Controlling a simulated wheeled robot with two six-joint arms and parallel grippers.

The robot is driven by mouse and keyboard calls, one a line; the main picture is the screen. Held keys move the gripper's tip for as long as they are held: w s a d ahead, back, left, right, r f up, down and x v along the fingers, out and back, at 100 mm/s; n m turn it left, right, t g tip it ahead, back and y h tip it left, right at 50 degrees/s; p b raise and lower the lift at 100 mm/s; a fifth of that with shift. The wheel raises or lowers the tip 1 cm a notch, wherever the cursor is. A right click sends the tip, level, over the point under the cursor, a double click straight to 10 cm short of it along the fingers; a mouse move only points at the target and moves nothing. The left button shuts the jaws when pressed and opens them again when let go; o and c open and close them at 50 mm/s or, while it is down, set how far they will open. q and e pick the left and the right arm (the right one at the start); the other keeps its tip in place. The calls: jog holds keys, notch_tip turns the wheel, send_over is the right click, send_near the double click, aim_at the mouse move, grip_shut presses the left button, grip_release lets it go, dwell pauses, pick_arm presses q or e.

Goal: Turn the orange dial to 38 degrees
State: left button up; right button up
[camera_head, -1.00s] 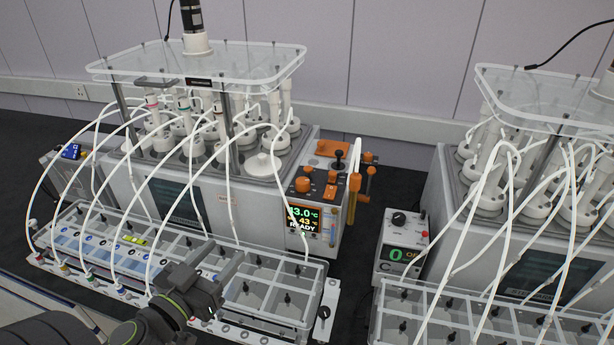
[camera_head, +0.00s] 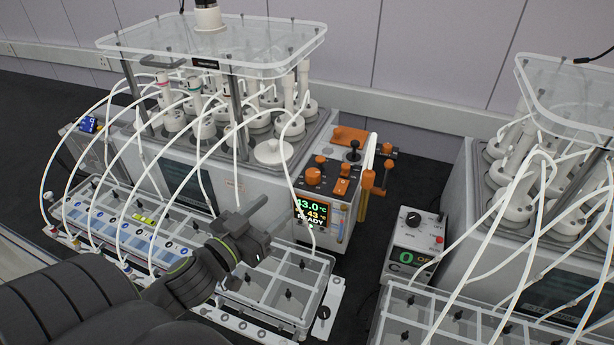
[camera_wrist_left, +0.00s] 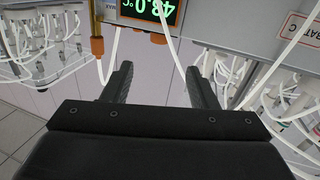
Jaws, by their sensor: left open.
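The orange dial (camera_head: 314,176) sits on the dark control panel on top of the left reactor's heater unit. Below it the display (camera_head: 310,212) reads 43.0 °C, a second line with 43 °C, and READY. My left gripper (camera_head: 262,212) is in front of the unit, to the left of and lower than the dial, touching nothing that I can make out. In the left wrist view its two fingers (camera_wrist_left: 160,85) stand apart with nothing between them. The display (camera_wrist_left: 152,10) shows upside down at the top there; the dial is not visible in that view. My right gripper is not in view.
White tubes (camera_head: 305,170) arch in front of the unit, one close to the display. Orange-topped handles (camera_head: 367,180) stand at the unit's right side. A clear compartment tray (camera_head: 290,290) lies below my gripper. A second controller (camera_head: 415,240) with a black knob stands at right.

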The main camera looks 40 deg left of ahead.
aim_at(308, 178)
pick_arm(q)
jog(key=w, duration=0.5)
jog(key=w+p, duration=0.1)
jog(key=w, duration=0.4)
jog(key=shift+w+d+r, duration=0.1)
jog(key=shift+w+d, duration=0.1)
jog(key=shift+w, duration=0.05)
jog(key=shift+w+p, duration=0.35)
jog(key=shift+w, duration=0.45)
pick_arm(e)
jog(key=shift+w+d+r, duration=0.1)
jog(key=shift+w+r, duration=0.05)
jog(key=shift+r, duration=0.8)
pick_arm(q)
jog(key=c, duration=1)
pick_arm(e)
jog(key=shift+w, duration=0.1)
